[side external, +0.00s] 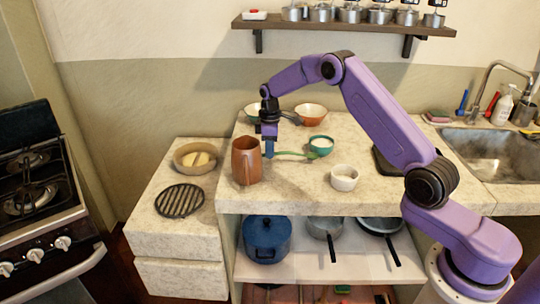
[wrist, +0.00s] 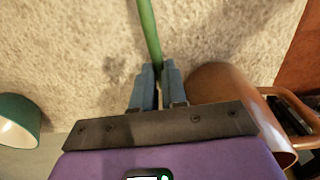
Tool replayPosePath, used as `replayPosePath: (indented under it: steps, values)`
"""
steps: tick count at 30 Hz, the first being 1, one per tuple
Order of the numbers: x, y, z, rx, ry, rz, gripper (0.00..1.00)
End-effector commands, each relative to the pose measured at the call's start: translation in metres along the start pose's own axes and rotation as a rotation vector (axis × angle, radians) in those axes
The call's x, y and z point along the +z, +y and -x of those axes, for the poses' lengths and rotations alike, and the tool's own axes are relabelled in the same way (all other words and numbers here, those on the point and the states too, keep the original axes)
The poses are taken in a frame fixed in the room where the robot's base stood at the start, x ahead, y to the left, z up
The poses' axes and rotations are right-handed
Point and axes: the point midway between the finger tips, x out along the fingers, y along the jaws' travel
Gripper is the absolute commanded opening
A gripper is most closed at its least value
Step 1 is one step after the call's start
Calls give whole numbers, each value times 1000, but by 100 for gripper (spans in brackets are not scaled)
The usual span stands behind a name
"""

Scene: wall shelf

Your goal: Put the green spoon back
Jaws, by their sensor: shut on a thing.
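The green spoon (side external: 296,154) is a thin green stick with its wider end to the right, low over the counter or on it; I cannot tell which. My gripper (side external: 269,153) is shut on its left end. In the wrist view, the spoon's green handle (wrist: 148,28) runs up from between the blue fingers of my gripper (wrist: 158,72). A brown mug-like jug (side external: 246,161) stands just left of my gripper. It also shows close on the right in the wrist view (wrist: 225,95).
A teal bowl (side external: 321,146) and a white bowl (side external: 344,178) stand to the right. More bowls (side external: 310,113) are at the back. A wooden bowl (side external: 194,158) and a black grate (side external: 180,201) are on the left. The wall shelf (side external: 345,27) holds several pots.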

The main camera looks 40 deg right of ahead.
Motion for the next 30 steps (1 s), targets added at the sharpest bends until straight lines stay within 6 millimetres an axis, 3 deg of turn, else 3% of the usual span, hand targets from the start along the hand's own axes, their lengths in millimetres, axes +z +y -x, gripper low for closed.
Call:
replayPosePath:
  steps: [5, 16, 18, 19, 30]
  values:
    - [1, -1, -23, -3, -3, 0, 0]
    - [1, -1, -26, -2, -2, 0, 0]
    - [1, -1, -26, -1, -1, 0, 28]
    - [1, -1, -26, -1, -1, 0, 38]
    - [1, -1, -22, -1, -1, 0, 38]
